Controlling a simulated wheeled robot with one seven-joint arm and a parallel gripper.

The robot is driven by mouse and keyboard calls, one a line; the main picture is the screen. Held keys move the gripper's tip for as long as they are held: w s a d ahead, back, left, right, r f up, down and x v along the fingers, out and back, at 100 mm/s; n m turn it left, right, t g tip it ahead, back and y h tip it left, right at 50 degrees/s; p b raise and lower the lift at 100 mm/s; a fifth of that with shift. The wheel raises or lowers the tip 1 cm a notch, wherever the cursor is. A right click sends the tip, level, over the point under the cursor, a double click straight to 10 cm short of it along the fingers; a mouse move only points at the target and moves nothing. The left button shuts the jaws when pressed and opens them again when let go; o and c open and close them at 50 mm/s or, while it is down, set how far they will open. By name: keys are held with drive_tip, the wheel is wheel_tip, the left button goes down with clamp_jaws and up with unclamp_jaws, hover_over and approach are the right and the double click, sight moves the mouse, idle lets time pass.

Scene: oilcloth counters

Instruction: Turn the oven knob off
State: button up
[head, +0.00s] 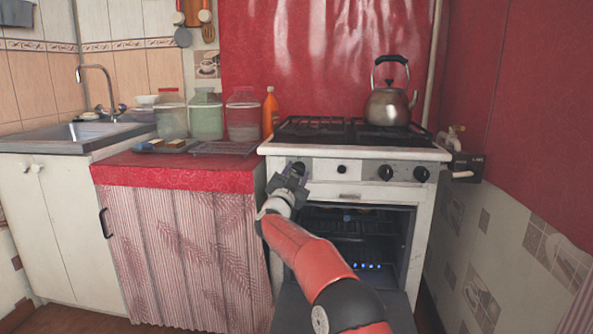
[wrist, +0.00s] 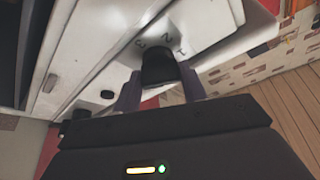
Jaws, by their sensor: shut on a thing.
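The white stove (head: 330,152) has a row of dark knobs on its front panel. My gripper (head: 294,175) is at the leftmost knob (head: 299,167), partly covering it. In the wrist view, that black knob (wrist: 158,66) sits between the two fingers of my gripper (wrist: 160,84), which are shut on its sides. The numbers 1, 2 and 3 are printed on the white plate around it. The knob's pointer mark is not clear. The other knobs (head: 385,172) to the right are untouched.
The oven (head: 355,225) stands open below the panel, its door (head: 290,310) lowered under my arm. A kettle (head: 389,104) stands on the stovetop. Jars (head: 205,118) and an orange bottle (head: 270,112) stand on the red counter (head: 130,172) at left.

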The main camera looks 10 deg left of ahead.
drive_tip(key=m+g+h+p, duration=0.1)
drive_tip(key=m, duration=0.1)
drive_tip(key=m+p, duration=0.2)
drive_tip(key=m, duration=0.1)
drive_tip(key=m+g+h+p, duration=0.1)
drive_tip(key=m, duration=0.2)
drive_tip(key=shift+a+r+g+h, duration=0.15)
drive_tip(key=shift+r+g+h, duration=0.15)
drive_tip(key=shift+r, duration=0.05)
drive_tip(key=m+g+p, duration=0.1)
drive_tip(key=m+p, duration=0.1)
drive_tip(key=m, duration=0.1)
drive_tip(key=shift+m+p, duration=0.3)
drive_tip(key=shift+m+g+p, duration=0.6)
drive_tip(key=shift+m+g, duration=0.1)
drive_tip(key=shift+m, duration=0.5)
drive_tip(key=shift+f, duration=0.1)
drive_tip(key=o, duration=1)
drive_tip(key=shift+s, duration=0.1)
